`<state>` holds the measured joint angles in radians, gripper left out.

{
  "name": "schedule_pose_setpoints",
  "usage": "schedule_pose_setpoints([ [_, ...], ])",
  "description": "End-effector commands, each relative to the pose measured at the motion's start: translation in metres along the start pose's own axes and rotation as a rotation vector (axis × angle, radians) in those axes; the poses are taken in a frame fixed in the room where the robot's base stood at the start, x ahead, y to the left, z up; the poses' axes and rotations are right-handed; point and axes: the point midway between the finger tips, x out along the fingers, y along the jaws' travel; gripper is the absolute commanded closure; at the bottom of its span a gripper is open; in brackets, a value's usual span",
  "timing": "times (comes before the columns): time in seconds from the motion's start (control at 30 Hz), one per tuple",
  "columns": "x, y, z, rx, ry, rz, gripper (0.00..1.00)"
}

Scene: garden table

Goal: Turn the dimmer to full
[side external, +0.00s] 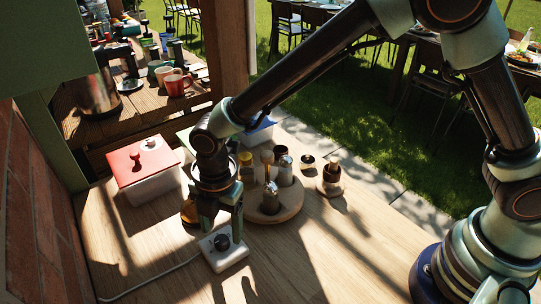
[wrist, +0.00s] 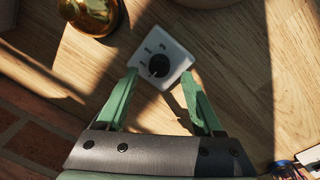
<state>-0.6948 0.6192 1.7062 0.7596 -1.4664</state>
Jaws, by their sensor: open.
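The dimmer (side external: 233,259) is a small white box with a black round knob (side external: 222,242), lying on the wooden table. In the wrist view the white box (wrist: 148,45) shows dark marks around the knob (wrist: 159,65). The knob's exact setting is too small to read. My gripper (side external: 217,225) points down just above the dimmer in the side view. In the wrist view my gripper (wrist: 159,77) is open, its green fingers on either side of the knob with gaps visible. I cannot tell how far the fingertips are above the box.
A round wooden board (side external: 281,213) with shakers and jars stands behind the dimmer. A red-lidded container (side external: 142,162) stands at the back left. A brass object (wrist: 92,14) is close by in the wrist view. A pale cable (side external: 150,284) runs left. The front table is clear.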

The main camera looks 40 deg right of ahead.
Motion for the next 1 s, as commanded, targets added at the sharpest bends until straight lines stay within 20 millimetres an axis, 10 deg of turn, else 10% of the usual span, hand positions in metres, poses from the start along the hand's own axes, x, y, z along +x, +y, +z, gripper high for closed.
schedule_pose_setpoints([
  [0.57,0.029,0.000,0.000,0.001,0.000,0.002,0.31],
  [0.77,0.029,0.000,0.000,0.001,0.000,0.001,1.00],
  [1.0,0.029,0.000,0.000,0.010,0.000,0.001,1.00],
])
